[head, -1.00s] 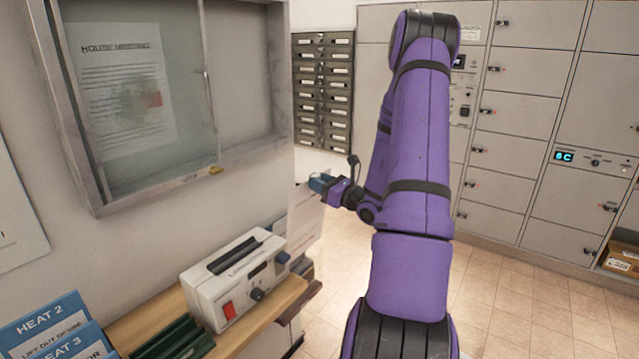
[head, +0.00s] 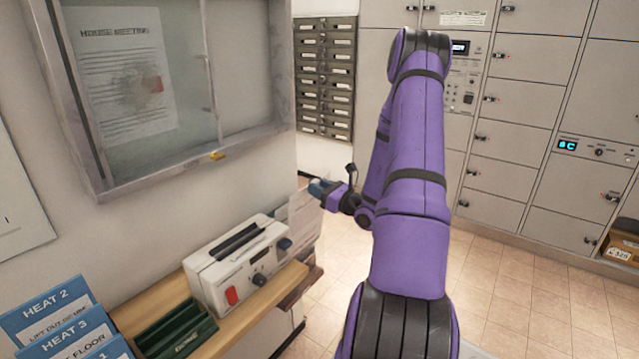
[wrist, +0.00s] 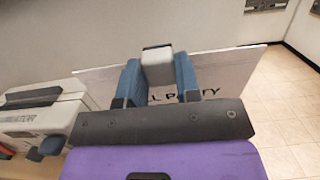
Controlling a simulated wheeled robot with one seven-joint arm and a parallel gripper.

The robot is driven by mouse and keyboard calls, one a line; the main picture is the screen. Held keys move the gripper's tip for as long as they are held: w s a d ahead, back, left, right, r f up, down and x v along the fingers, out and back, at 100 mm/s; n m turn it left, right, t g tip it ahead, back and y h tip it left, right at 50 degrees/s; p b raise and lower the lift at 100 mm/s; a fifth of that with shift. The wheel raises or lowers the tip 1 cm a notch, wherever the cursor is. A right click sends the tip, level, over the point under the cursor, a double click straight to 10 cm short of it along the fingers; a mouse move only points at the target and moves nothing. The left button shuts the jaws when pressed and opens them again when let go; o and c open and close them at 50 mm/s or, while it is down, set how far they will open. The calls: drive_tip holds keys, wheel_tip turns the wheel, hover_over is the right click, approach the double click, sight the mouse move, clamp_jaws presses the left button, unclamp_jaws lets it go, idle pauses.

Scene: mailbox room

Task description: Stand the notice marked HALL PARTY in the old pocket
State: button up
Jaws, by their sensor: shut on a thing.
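My gripper (wrist: 158,75) is shut on the notice (wrist: 228,62), a pale, thin sheet. In the wrist view, letters reading "L P...TY" show on it, and my fingers hide the rest. In the head view my gripper (head: 322,188) holds the notice (head: 303,215) upright in the air, just beyond the right end of the white laminator. A dark green slotted holder (head: 205,333) stands on the wooden shelf at the lower left, with a small label I cannot read. I cannot tell which thing is the old pocket.
The white laminator (head: 215,268) stands on the wooden shelf (head: 262,310). Blue HEAT signs (head: 50,305) are at the lower left. A glazed case (head: 190,165) with a HOUSE MEETING sheet (head: 122,70) hangs above. Grey mailboxes (head: 325,75) and lockers (head: 545,95) stand behind.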

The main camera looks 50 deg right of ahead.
sight(310, 202)
drive_tip(key=shift+w+f, duration=0.15)
drive_tip(key=shift+f, duration=0.95)
drive_tip(key=shift+w+f, duration=0.2)
drive_tip(key=shift+f, duration=0.95)
drive_tip(key=shift+w+f, duration=0.15)
drive_tip(key=shift+f, duration=0.95)
drive_tip(key=o, duration=1)
drive_tip(key=shift+c, duration=0.2)
drive_tip(key=s+f, duration=0.1)
drive_tip(key=s, duration=0.9)
drive_tip(key=shift+s+d+f, duration=0.3)
drive_tip(key=shift+d+f, duration=0.05)
